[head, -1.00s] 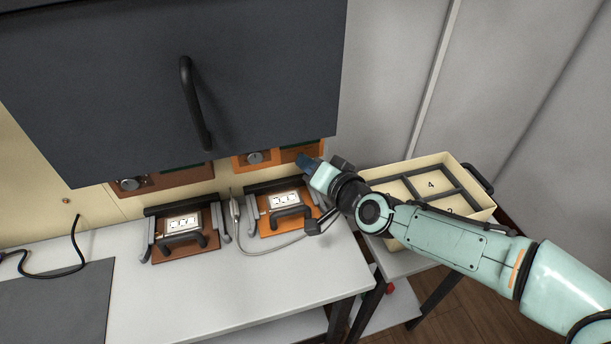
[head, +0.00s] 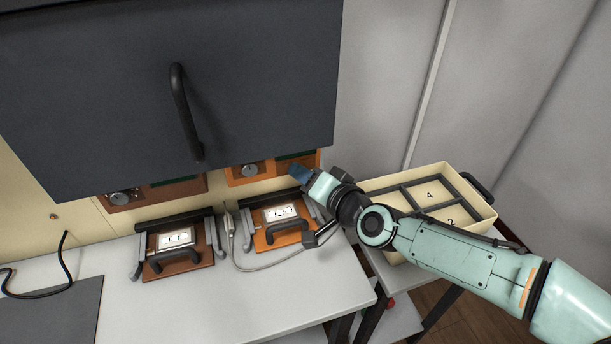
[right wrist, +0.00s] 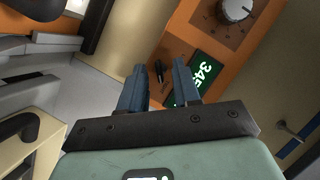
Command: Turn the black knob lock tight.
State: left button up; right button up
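The black knob lock (right wrist: 160,73) is a small dark piece on the orange panel (right wrist: 225,45) in the right wrist view. It appears between the two blue fingertips of my right gripper (right wrist: 160,78), which are apart. Whether the fingers touch the knob cannot be told. In the head view my right gripper (head: 298,171) is at the right end of the orange panel (head: 236,182), and the knob is hidden there. My left gripper is not in view.
A silver dial (right wrist: 237,8) and a green display (right wrist: 204,76) are on the panel. A large dark door with a handle (head: 184,112) hangs above. Two hinged fixtures (head: 200,255) (head: 265,236) stand on the white table (head: 290,285). A cream divided box (head: 440,165) is at right.

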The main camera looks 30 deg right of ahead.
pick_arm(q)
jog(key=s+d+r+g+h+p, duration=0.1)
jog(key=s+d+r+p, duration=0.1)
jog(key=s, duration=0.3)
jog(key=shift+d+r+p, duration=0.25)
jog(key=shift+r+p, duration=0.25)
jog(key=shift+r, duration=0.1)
pick_arm(e)
jog(key=a+v, duration=0.1)
jog(key=v, duration=1.2)
jog(key=shift+s+d, duration=0.2)
jog(key=shift+d, duration=0.35)
